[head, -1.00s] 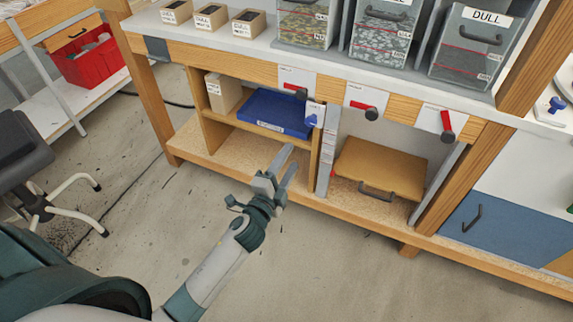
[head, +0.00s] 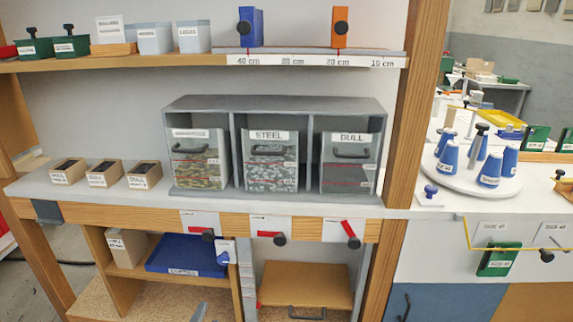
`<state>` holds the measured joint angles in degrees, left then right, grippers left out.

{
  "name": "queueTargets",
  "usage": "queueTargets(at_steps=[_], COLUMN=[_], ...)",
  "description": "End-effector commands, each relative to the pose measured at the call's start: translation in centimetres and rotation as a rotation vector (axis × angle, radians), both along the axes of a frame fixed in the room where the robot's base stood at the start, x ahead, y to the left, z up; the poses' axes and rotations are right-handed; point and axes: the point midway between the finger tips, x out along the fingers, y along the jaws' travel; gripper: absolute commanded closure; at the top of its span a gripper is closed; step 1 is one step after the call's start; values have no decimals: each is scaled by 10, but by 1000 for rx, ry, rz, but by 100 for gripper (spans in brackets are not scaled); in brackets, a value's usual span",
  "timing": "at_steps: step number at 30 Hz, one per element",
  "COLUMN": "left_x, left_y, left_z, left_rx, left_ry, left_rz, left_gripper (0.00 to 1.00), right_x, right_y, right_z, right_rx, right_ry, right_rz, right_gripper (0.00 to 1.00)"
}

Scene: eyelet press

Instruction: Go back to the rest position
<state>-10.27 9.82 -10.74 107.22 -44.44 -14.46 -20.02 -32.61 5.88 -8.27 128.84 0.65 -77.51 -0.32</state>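Only a small grey tip (head: 197,311), which looks like a finger of my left gripper, shows at the bottom edge of the head view. It is in front of the lower shelf, and the rest of that gripper is out of the picture, so its opening cannot be told. My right gripper is not in view. No held object shows.
The bench top (head: 290,205) carries a grey rack (head: 278,104) with three labelled bins and several small boxes. Below are a blue tray (head: 187,256) and a wooden panel (head: 305,284). A round turntable (head: 475,177) with blue-based parts stands right.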

Motion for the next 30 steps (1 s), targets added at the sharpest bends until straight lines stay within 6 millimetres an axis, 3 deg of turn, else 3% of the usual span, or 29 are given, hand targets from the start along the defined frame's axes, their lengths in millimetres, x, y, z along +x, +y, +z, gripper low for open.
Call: queueTargets(at_steps=[5, 8, 14, 18, 24, 30], left_x=[-22, -48, -126, -196, -279, -313], left_y=[0, -2, -10, -18, -30, -36], left_z=[-59, -106, -199, -252, -298, -313], left_rx=[-164, -292, -563, -739, -916, -983], left_ry=[173, 305, 581, 759, 931, 994], left_rz=[32, 73, 205, 329, 490, 561], left_gripper=[51, 51, 51, 51, 51, 51], right_x=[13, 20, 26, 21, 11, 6], right_y=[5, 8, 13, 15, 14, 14], right_z=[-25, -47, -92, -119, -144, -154], right_rx=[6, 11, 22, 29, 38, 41], right_ry=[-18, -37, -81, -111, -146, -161], right_rz=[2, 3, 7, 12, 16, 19], right_gripper=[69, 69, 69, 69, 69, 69])
